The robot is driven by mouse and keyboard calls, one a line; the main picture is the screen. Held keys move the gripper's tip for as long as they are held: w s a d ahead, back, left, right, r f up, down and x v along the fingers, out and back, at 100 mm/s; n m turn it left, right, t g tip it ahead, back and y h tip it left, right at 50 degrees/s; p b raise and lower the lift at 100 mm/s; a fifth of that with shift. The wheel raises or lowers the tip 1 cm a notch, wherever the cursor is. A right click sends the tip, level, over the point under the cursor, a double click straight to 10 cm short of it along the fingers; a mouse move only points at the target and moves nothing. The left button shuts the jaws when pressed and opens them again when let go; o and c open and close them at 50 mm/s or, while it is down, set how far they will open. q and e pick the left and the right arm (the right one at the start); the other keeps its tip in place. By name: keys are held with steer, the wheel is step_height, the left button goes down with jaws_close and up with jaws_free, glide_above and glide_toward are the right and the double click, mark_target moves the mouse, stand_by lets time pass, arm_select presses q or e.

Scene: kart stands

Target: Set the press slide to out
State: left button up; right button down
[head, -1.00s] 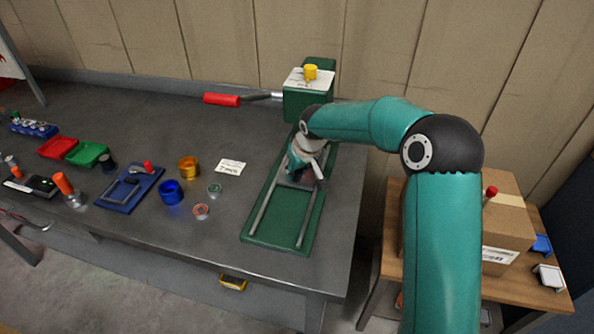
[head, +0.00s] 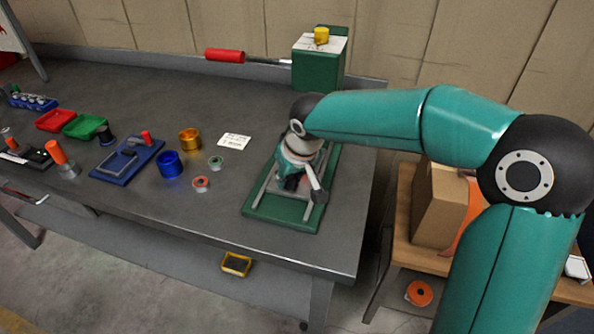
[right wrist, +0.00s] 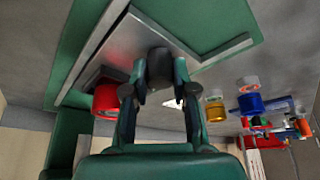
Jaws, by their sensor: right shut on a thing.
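The green press stands at the right end of the bench, with its upright body (head: 318,66) at the back and its flat green base (head: 284,213) running to the front. Two metal rails lie along the base. My right gripper (head: 293,182) is over the front half of the rails, largely hidden by its own wrist. In the right wrist view its fingers (right wrist: 160,80) are shut on a dark knob (right wrist: 160,62) on the metal slide plate (right wrist: 120,50) between the rails. The slide is well forward of the press body. My left gripper does not show.
A red lever handle (head: 225,56) sticks out left of the press. A white card (head: 234,142), a gold ring (head: 190,139) and a blue ring (head: 170,163) lie left of the base. A cardboard box (head: 440,205) stands on the wooden table at right.

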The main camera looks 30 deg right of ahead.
steer(key=shift+s+a+b, duration=0.6)
steer(key=shift+s+a, duration=0.45)
steer(key=shift+a, duration=0.2)
steer(key=c, duration=0.9)
jaws_free()
steer(key=shift+s+a, duration=0.15)
steer(key=shift+c, duration=0.2)
steer(key=shift+r, duration=0.1)
steer(key=v, duration=1.1)
steer(key=shift+s+r, duration=0.15)
steer(key=shift+r, duration=0.15)
